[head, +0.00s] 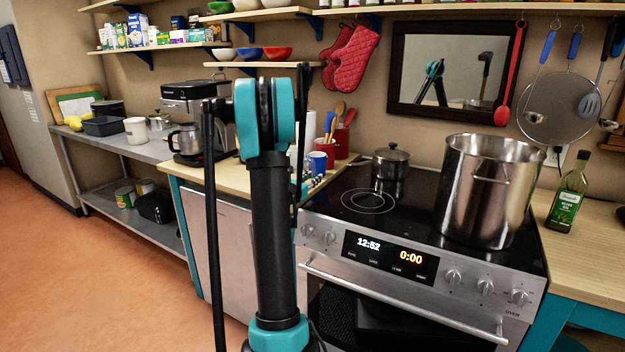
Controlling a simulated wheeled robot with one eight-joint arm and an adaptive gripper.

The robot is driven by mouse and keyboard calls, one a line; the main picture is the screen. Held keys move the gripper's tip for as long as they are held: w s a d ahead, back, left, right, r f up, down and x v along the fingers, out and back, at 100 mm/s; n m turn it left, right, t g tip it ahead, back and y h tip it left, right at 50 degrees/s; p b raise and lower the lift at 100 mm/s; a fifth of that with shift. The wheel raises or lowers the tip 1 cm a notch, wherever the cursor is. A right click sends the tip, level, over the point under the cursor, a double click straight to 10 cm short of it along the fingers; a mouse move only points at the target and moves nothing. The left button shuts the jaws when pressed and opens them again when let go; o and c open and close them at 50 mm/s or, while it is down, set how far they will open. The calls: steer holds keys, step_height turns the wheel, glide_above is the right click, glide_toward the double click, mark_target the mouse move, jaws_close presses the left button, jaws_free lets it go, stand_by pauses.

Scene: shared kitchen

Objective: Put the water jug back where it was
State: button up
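I cannot make out a water jug for certain in the head view. My own teal and black arm stands upright in the middle and hides part of the counter.
The stove (365,205) carries a large steel pot (488,190) and a small lidded pot (391,162). An oil bottle (567,197) stands right. A blue mug (318,161) and red utensil holder (341,145) stand behind the arm. A coffee maker (190,100) stands left. The left floor is clear.

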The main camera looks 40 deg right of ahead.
steer(key=v, duration=1.2)
steer(key=w+a+r+n+t+y, duration=0.3)
steer(key=a+r+n+t, duration=0.15)
steer(key=a+n, duration=0.3)
steer(key=w+a+r+n+t+y, duration=0.3)
steer(key=w+a+n+t, duration=0.15)
steer(key=a+n, duration=0.3)
steer(key=s+a+f+n+y, duration=0.1)
steer(key=a+f+n+y, duration=0.1)
steer(key=a+n+y, duration=0.5)
steer(key=s+a+f+n+y, duration=0.1)
steer(key=a+f+n+y, duration=0.25)
steer(key=a+n, duration=0.6)
steer(key=s+a+f+n+g+y, duration=0.3)
steer(key=s+a+f+n+g, duration=0.35)
steer(key=s+f+n, duration=0.5)
steer(key=s+d+f+n+g+h, duration=0.1)
steer(key=s+f+n+g, duration=0.1)
steer(key=s, duration=0.5)
steer(key=s+d+f+n+g+h, duration=0.1)
steer(key=s+f+n+g+h, duration=0.1)
steer(key=s, duration=0.5)
step_height(320, 180, down, 3)
steer(key=n+g, duration=0.1)
steer(key=n, duration=0.2)
steer(key=shift+r, duration=0.2)
